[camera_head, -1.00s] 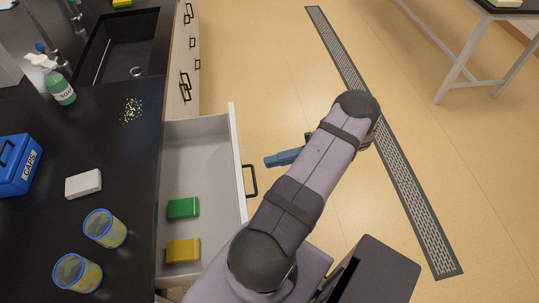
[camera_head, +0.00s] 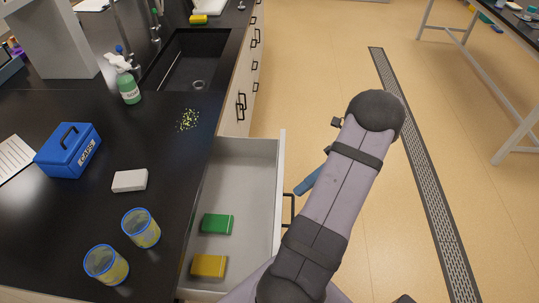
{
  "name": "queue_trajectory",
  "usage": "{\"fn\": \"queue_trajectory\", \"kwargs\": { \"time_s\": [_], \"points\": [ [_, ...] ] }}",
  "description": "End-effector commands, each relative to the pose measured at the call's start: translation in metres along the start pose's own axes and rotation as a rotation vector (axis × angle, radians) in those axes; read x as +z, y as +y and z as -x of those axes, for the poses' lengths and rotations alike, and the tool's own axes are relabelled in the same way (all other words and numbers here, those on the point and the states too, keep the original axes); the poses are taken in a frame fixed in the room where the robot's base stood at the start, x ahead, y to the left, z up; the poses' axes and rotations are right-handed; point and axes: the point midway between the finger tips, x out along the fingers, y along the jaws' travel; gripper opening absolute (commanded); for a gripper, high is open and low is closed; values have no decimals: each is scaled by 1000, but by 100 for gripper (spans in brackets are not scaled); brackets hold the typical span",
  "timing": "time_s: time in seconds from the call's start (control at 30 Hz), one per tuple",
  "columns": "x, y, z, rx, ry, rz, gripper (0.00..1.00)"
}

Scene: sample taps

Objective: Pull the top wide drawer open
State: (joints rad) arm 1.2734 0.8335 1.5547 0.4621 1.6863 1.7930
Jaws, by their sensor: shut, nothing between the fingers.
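The wide drawer (camera_head: 250,175) under the black counter is pulled out, and its inside shows. A green box (camera_head: 217,224) and a yellow box (camera_head: 209,266) lie in it. Its dark bar handle (camera_head: 289,211) is on the front panel. My gripper (camera_head: 308,182) shows in part as a blue finger piece just right of the drawer front, close to the handle's upper end. It is shut with nothing held. My arm hides the rest of it, and I cannot tell whether it touches the handle.
On the black counter (camera_head: 60,218) stand two blue-rimmed cups (camera_head: 141,228), a white block (camera_head: 130,181), a blue case (camera_head: 68,150), a green spray bottle (camera_head: 129,88) and scattered specks (camera_head: 188,119). A sink (camera_head: 185,65) lies farther back.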

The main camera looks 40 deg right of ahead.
Motion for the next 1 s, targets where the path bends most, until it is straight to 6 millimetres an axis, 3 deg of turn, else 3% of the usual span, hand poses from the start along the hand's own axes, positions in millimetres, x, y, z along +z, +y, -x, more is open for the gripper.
{"fn": "queue_trajectory", "kwargs": {
  "time_s": [0.1,0.23,0.43,0.57,0.8,0.97,1.0],
  "points": [
    [8,-13,-16,-118,249,198,0],
    [25,-29,-20,-251,566,477,0],
    [86,-39,-12,-411,1047,931,0],
    [143,-29,-11,-486,1335,1209,0],
    [236,13,-25,-572,1746,1581,0],
    [281,46,-40,-609,1944,1747,0],
    [273,23,-49,-588,1944,1735,0]
  ]
}}
